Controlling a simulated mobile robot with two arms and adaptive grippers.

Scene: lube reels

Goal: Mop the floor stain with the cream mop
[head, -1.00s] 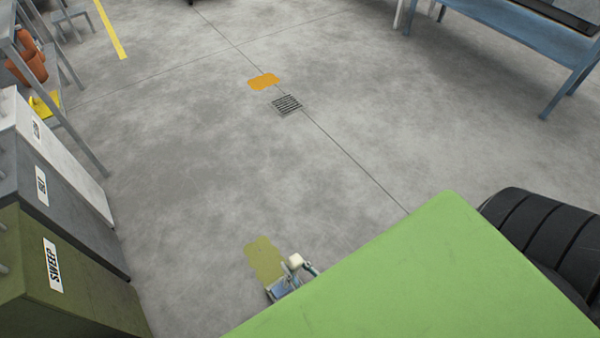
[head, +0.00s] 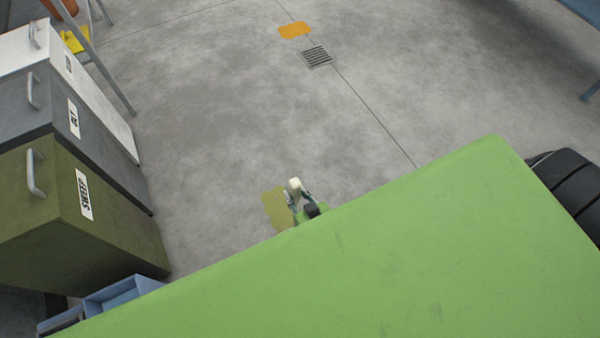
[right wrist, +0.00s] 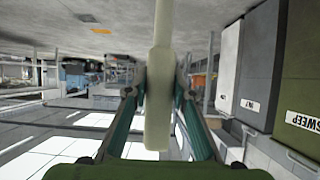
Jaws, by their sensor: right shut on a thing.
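An olive-yellow stain (head: 273,207) lies on the grey floor at the lower middle of the head view. An orange patch (head: 294,30) lies farther off, beside a floor drain. My right gripper (head: 300,196) is at the right edge of the olive stain as pictured, with a cream end sticking up from it. In the right wrist view, its two fingers (right wrist: 158,95) are shut on a long cream handle (right wrist: 158,115). The mop's head is not visible. Most of my right arm is hidden behind a green surface. My left gripper is not in view.
A large green surface (head: 400,240) fills the lower right. Olive (head: 120,220), dark grey (head: 95,130) and white (head: 85,75) labelled bins line the left, with blue trays (head: 125,290) below. A black tyre (head: 570,190) stands at right.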

